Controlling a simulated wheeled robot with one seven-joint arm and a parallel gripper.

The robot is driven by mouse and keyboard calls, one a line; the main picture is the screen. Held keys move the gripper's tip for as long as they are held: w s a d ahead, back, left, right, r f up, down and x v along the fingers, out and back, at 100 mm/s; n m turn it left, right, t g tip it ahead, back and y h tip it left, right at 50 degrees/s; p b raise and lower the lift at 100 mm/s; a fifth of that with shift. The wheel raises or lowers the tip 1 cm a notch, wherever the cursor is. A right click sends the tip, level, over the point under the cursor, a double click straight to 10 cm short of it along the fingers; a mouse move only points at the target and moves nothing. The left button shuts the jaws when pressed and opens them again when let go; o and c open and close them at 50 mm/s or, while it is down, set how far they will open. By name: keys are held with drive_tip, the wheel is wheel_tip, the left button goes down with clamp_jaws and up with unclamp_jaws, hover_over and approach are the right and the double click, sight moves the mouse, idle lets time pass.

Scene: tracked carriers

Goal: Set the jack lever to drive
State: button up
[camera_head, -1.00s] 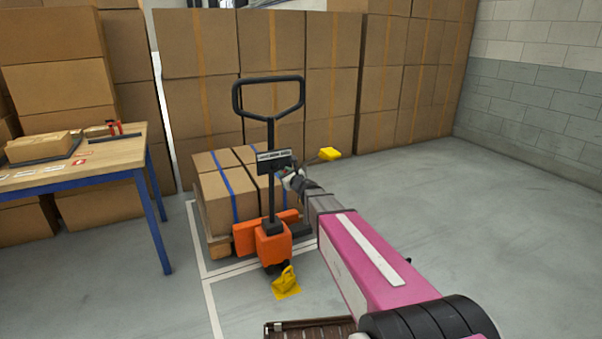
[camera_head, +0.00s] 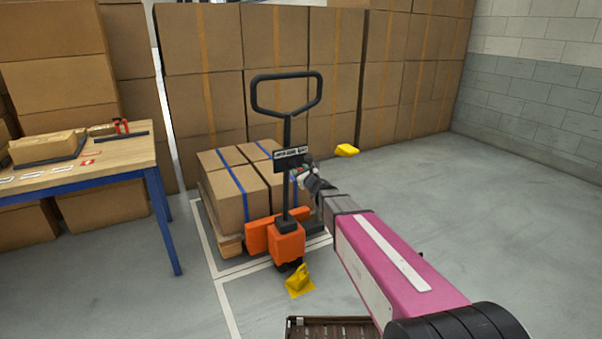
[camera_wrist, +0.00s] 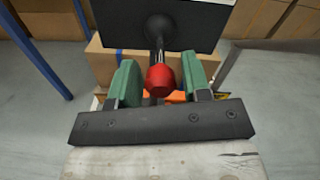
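The orange pallet jack (camera_head: 287,240) stands on the floor with its black loop handle upright. A dark label plate (camera_head: 291,157) is on its mast. In the wrist view, the jack lever shows as a dark rod ending in a red knob (camera_wrist: 160,78), below the plate's dark back (camera_wrist: 160,22). My gripper (camera_wrist: 161,82) has its two green fingers on either side of the red knob, with gaps visible, so it is open. In the head view, my gripper (camera_head: 304,172) is small and close beside the mast; its fingers are hard to make out there.
Strapped cartons (camera_head: 235,185) sit on a pallet behind the jack. A yellow wedge (camera_head: 299,281) lies at its front wheel. A workbench (camera_head: 75,175) stands at left. Stacked cartons (camera_head: 340,80) line the back.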

drive_tip(key=shift+o, duration=0.3)
drive_tip(key=v, duration=1)
drive_tip(key=shift+s+d, duration=0.15)
drive_tip(key=shift+s, duration=0.25)
drive_tip(key=s+d+f+n+g, duration=0.1)
drive_tip(key=s+f+n+g, duration=1.05)
drive_tip(key=n, duration=0.75)
drive_tip(key=s+d+f+n+g+h, duration=0.2)
drive_tip(key=s+d+n+h, duration=0.2)
drive_tip(key=s+d, duration=0.2)
drive_tip(key=s+d+f+n+g+h, duration=0.2)
drive_tip(key=s+d+n+h, duration=0.2)
drive_tip(key=s+d, duration=0.3)
drive_tip(key=shift+d+f+h, duration=0.35)
drive_tip(key=shift+d+h, duration=0.05)
drive_tip(key=shift+d, duration=0.5)
